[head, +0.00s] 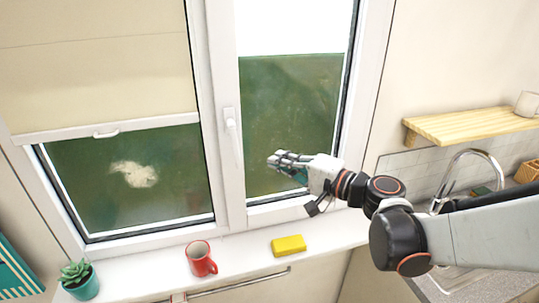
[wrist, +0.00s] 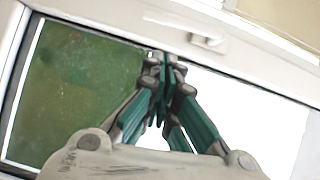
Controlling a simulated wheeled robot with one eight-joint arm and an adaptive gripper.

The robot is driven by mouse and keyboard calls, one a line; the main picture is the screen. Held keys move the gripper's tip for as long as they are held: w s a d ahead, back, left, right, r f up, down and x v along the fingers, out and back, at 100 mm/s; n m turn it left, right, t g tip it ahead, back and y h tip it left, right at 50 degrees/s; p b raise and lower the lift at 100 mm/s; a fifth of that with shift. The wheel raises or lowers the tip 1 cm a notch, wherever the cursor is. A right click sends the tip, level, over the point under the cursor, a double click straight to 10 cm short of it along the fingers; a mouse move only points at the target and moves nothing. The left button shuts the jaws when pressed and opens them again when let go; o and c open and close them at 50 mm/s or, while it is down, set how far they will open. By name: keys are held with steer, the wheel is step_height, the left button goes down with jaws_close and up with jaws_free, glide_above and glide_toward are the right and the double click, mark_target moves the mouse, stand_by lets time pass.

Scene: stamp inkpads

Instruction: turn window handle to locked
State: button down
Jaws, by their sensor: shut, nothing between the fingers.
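The white window handle (head: 231,122) is on the white upright frame between the two panes. In the head view it looks roughly vertical, lying along the frame. In the wrist view the handle (wrist: 207,41) lies beyond my fingertips, up and to the right. My gripper (head: 271,160) is in front of the right pane, to the right of and lower than the handle. Its fingertips (wrist: 165,62) are together and empty, and it looks apart from the handle.
A red mug (head: 199,260), a yellow sponge (head: 289,245) and a potted succulent (head: 80,281) stand on the white sill (head: 240,262). A roller blind (head: 95,65) covers the upper left pane. A wooden shelf (head: 470,125) and a tap (head: 478,155) are at right.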

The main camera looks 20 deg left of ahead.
mark_target(232, 141)
steer(key=w+d+p+v, duration=0.1)
steer(key=p+v, duration=0.4)
steer(key=v, duration=0.1)
steer(key=s+a+x, duration=0.1)
steer(key=s+x, duration=0.1)
steer(key=x, duration=1.1)
steer(key=shift+s+a+b, duration=0.3)
steer(key=shift+a+b, duration=0.1)
steer(key=shift+b, duration=0.05)
steer(key=shift+s+a+f+b, duration=0.25)
steer(key=shift+s+a+b, duration=0.15)
steer(key=shift+a+b, duration=0.25)
steer(key=shift+a, duration=0.1)
